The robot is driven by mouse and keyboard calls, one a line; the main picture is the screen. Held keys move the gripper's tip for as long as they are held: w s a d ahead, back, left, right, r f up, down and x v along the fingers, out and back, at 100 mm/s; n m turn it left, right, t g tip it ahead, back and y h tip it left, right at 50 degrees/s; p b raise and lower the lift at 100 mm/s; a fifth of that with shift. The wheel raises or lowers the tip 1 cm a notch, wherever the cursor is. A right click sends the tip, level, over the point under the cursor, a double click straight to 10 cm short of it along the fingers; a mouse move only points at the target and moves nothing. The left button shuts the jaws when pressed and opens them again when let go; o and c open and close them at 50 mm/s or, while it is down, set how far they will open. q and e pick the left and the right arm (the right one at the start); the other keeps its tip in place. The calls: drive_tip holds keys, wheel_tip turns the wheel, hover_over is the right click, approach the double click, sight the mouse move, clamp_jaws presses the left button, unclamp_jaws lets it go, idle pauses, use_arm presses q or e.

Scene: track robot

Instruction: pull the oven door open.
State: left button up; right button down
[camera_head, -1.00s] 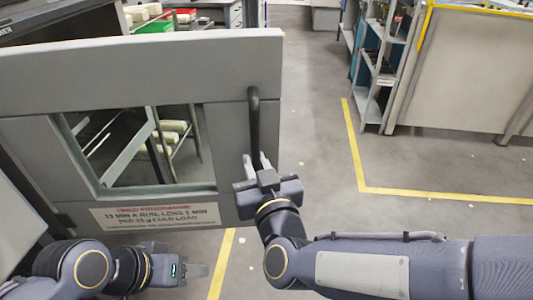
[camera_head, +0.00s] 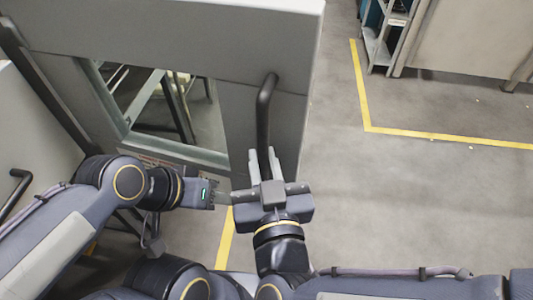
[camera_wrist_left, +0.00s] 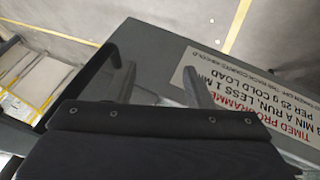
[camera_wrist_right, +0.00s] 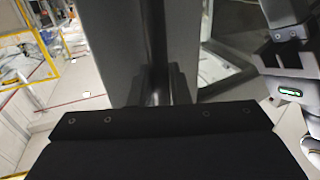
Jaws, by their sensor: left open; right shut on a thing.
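The grey oven door (camera_head: 190,40) stands ajar in the head view, swung out from the oven body at the left, with racks showing through its window. Its dark vertical handle (camera_head: 264,115) is near the door's free edge. My right gripper (camera_head: 265,165) is shut on the lower part of the handle; in the right wrist view the handle (camera_wrist_right: 156,45) runs up from between the fingers. My left gripper (camera_head: 228,197) is open below the window, close beside the right gripper. In the left wrist view its fingers (camera_wrist_left: 160,85) are near the door's lower face and printed label (camera_wrist_left: 235,95).
A second dark handle (camera_head: 15,190) is on a grey panel at the left edge. A shelf unit (camera_head: 385,35) and a pale partition (camera_head: 460,45) stand at the upper right. The floor between, with yellow lines (camera_head: 365,90), is clear.

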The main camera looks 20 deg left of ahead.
drive_tip(key=c, duration=1.5)
unclamp_jaws()
drive_tip(key=shift+a, duration=0.1)
drive_tip(key=shift+o, duration=0.2)
drive_tip(key=v, duration=0.7)
drive_tip(key=shift+s+p, duration=0.2)
drive_tip(key=shift+p, duration=0.2)
drive_tip(key=shift+w, duration=0.1)
